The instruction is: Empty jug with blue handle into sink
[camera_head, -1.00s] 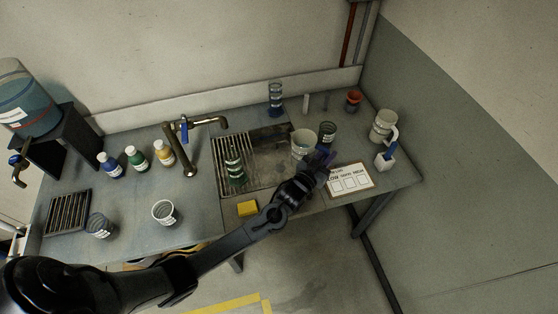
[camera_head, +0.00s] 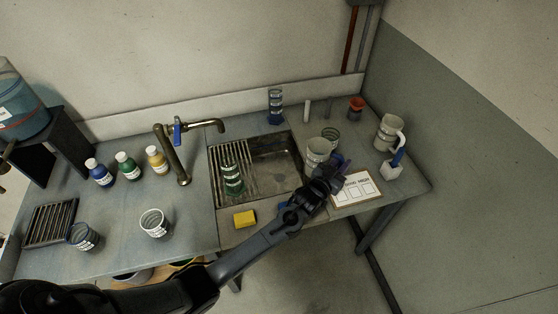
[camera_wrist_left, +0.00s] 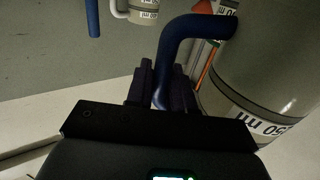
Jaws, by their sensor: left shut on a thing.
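The jug with the blue handle (camera_head: 317,152) is a pale grey cup-shaped vessel, close to upright, by the right edge of the sink (camera_head: 282,172). My left gripper (camera_head: 335,168) is shut on its handle from the front right. In the left wrist view the blue handle (camera_wrist_left: 187,42) runs down between the dark fingers (camera_wrist_left: 160,88), with the jug's body (camera_wrist_left: 275,65) and its printed bands on the right. I cannot tell what is inside the jug. My right gripper is not in view.
A green-banded cylinder (camera_head: 231,178) stands on the sink's slatted rack, near the tap (camera_head: 180,155).

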